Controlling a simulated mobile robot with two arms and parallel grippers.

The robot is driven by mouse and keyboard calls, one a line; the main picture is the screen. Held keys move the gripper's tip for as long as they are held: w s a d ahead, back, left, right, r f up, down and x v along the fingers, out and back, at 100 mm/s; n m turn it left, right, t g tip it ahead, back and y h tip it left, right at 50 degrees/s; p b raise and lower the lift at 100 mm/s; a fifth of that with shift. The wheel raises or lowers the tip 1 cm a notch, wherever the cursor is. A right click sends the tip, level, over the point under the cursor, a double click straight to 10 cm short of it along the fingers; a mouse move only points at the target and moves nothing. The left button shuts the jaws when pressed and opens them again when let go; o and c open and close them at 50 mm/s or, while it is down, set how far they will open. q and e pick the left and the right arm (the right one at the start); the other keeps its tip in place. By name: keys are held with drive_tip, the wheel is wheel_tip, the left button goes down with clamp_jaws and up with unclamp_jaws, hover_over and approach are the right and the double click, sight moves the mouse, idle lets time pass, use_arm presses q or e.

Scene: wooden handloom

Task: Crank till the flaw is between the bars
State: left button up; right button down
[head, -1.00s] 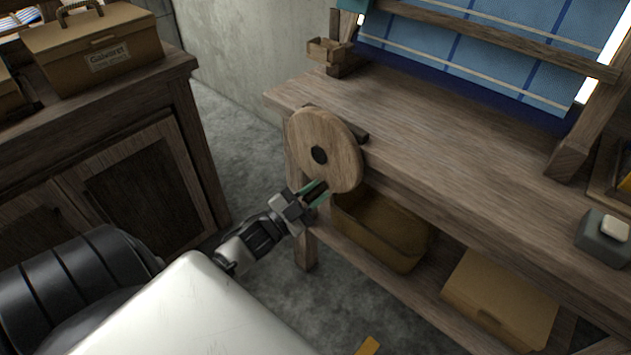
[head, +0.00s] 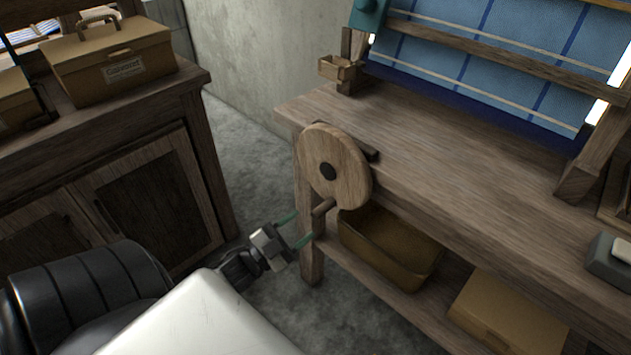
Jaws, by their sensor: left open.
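The wooden crank wheel (head: 345,170) with a dark hub is mounted on the front left of the loom's bench. Its short crank handle (head: 323,206) sticks out at the wheel's lower edge. My left gripper (head: 301,228) is open, its green-lined fingers just below and left of the handle; I cannot tell whether they touch it. The blue checked cloth (head: 480,50) hangs behind a wooden bar (head: 500,57), with pale and dark blue stripes. I make out no flaw in the visible cloth. My right gripper is not in view.
A brown bin (head: 385,250) and a cardboard box (head: 505,315) sit on the shelf under the bench. A cabinet (head: 150,195) with a labelled case (head: 110,65) stands at left. A grey block (head: 612,262) lies at the bench's right.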

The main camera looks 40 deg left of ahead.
use_arm(q)
drive_tip(key=v, duration=0.4)
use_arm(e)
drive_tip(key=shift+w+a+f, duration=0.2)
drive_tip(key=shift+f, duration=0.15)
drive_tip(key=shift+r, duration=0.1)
